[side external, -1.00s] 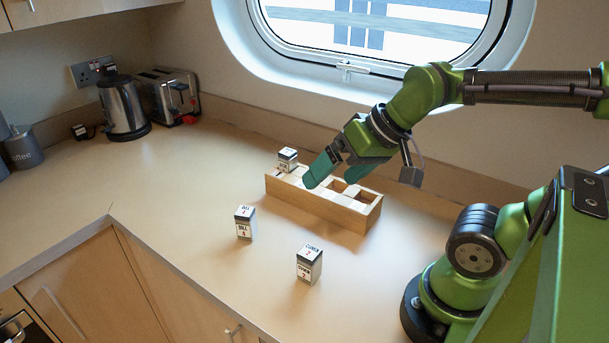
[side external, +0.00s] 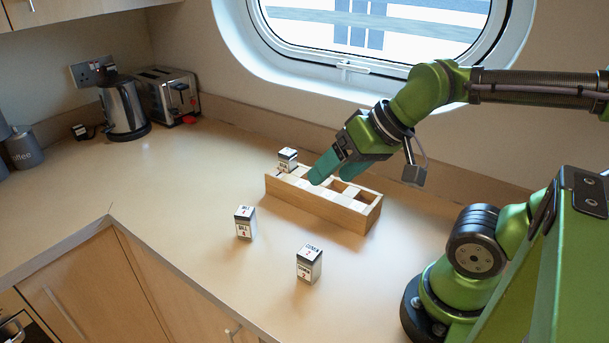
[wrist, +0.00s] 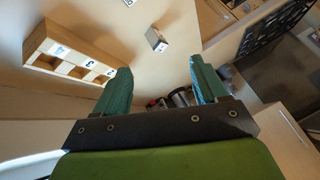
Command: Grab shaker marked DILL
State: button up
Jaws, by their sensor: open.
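The shaker marked DILL (side external: 245,222) stands upright on the counter, white with a dark band near the top, to the left of the rack. My gripper (side external: 331,176) is above the wooden rack (side external: 322,208), to the right of and apart from the DILL shaker. Its two teal fingers are spread with nothing between them, as the wrist view (wrist: 160,72) also shows. In that view a small shaker (wrist: 156,40) lies beyond the fingertips; its label is too small to read. The rack (wrist: 42,40) is at the left there.
A shaker marked CUMIN (side external: 309,264) stands near the counter's front edge. The kettle (side external: 124,108) and toaster (side external: 170,95) are at the back left. The counter left of the DILL shaker is clear.

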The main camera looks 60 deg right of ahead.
jog(key=shift+f, duration=0.1)
jog(key=n+g+h, duration=0.2)
jog(key=n+g, duration=0.4)
jog(key=g, duration=0.1)
send_over(246, 223)
jog(key=d, duration=0.2)
notch_tip(246, 223, down, 8)
jog(key=r, duration=0.1)
jog(key=w+n, duration=0.2)
jog(key=w, duration=0.1)
jog(key=f, duration=1.1)
jog(key=shift+s, duration=0.3)
jog(key=shift+s+a+f, duration=0.15)
jog(key=shift+s+f, duration=0.05)
jog(key=shift+f, duration=1.15)
jog(key=shift+s+a+f, duration=0.1)
jog(key=shift+s+f, duration=0.1)
jog(key=shift+f, duration=1.1)
jog(key=shift+n, duration=0.3)
jog(key=c, duration=1.1)
